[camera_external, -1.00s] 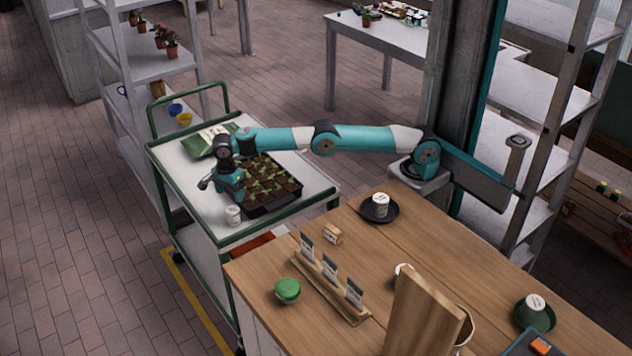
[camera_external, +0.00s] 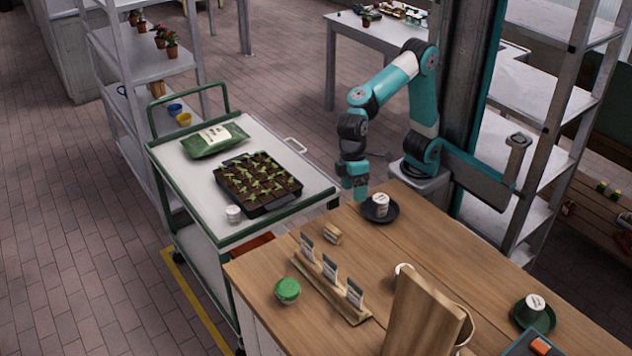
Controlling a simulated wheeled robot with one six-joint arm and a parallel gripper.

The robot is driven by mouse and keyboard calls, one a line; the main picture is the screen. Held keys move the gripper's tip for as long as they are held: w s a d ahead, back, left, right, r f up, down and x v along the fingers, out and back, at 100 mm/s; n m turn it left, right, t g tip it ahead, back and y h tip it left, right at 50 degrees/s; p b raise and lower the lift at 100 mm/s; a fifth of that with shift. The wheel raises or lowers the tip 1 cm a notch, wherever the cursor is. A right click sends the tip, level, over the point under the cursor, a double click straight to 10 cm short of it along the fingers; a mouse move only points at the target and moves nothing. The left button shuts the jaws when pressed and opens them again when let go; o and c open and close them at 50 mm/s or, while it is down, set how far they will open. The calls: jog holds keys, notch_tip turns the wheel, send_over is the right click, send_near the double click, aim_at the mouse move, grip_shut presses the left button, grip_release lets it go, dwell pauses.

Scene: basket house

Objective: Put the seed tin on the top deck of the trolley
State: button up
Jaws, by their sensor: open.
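A small white tin (camera_external: 233,213) stands upright on the top deck of the trolley (camera_external: 170,165), near its front corner and left of the seedling tray. I take it for the seed tin, though its label is too small to read. My gripper (camera_external: 356,195) is open and empty. It points down over the back edge of the wooden bench, well to the right of the trolley tin. It is just left of a similar white tin (camera_external: 381,201) on a dark saucer (camera_external: 372,216).
The wooden bench (camera_external: 400,235) holds a seed packet rack (camera_external: 330,288), a green-lidded jar (camera_external: 287,290), a small wooden block (camera_external: 332,234) and an upright board (camera_external: 422,315). Another white tin (camera_external: 535,301) sits on a green saucer.

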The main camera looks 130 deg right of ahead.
jog(key=s+a+f+n+y, duration=0.1)
jog(key=s+a+n, duration=0.2)
jog(key=s, duration=0.7)
jog(key=s+a+f+n+y, duration=0.1)
jog(key=s+a+f+n, duration=0.1)
jog(key=s+n, duration=0.5)
jog(key=s+a, duration=0.1)
jog(key=s, duration=0.3)
jog(key=shift+s+f+n+g, duration=0.2)
jog(key=shift+f+n+g, duration=0.05)
jog(key=shift+n+g, duration=0.15)
